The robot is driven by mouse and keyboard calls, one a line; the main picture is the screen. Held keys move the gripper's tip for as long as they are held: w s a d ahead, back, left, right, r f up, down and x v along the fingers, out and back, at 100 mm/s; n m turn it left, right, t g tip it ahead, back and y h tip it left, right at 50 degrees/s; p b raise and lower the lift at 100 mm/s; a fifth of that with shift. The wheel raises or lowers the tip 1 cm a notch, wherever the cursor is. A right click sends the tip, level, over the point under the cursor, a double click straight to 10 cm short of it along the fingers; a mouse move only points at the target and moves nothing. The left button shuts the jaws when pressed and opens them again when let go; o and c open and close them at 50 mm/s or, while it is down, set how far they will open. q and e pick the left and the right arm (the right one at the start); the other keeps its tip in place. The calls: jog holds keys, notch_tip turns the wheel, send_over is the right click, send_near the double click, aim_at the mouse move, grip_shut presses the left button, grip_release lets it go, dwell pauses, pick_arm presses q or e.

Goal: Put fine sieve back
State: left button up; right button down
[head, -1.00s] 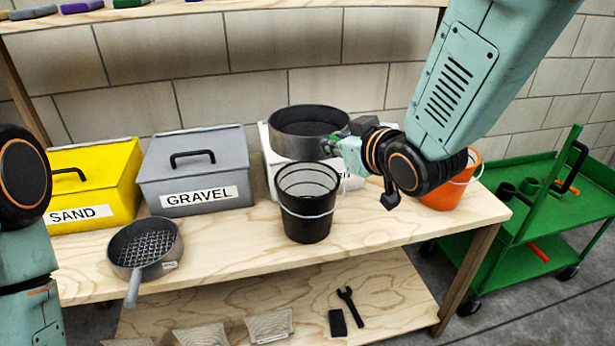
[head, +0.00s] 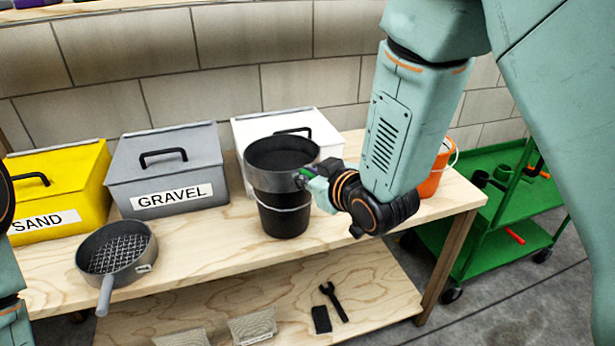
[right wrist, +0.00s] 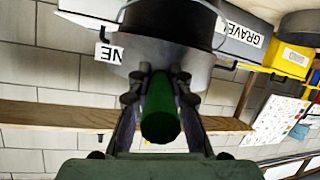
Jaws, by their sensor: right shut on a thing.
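The fine sieve (head: 268,177), a dark round pan with a grey wall, is held level by my right gripper (head: 312,181). The gripper is shut on its green handle, which shows between the fingers in the right wrist view (right wrist: 160,110). In the head view the sieve covers the rim of the black bucket (head: 284,220); I cannot tell whether they touch. The bucket also shows past the sieve in the right wrist view (right wrist: 172,18). A second sieve with a coarse grid (head: 116,252) lies on the bench at left. My left gripper is out of view.
On the bench (head: 205,255) stand a yellow SAND box (head: 75,190), a grey GRAVEL box (head: 168,172) and a white box (head: 245,128) behind the sieve. An orange bucket (head: 432,180) is at right. A green cart (head: 490,250) stands beyond. The bench front is mostly clear.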

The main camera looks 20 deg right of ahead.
jog(key=c, duration=1.6)
grip_release()
jog(key=shift+s, duration=0.25)
jog(key=o, duration=0.3)
jog(key=shift+w+a, duration=0.1)
jog(key=shift+w, duration=0.1)
jog(key=shift+o, duration=0.2)
jog(key=shift+s, duration=0.1)
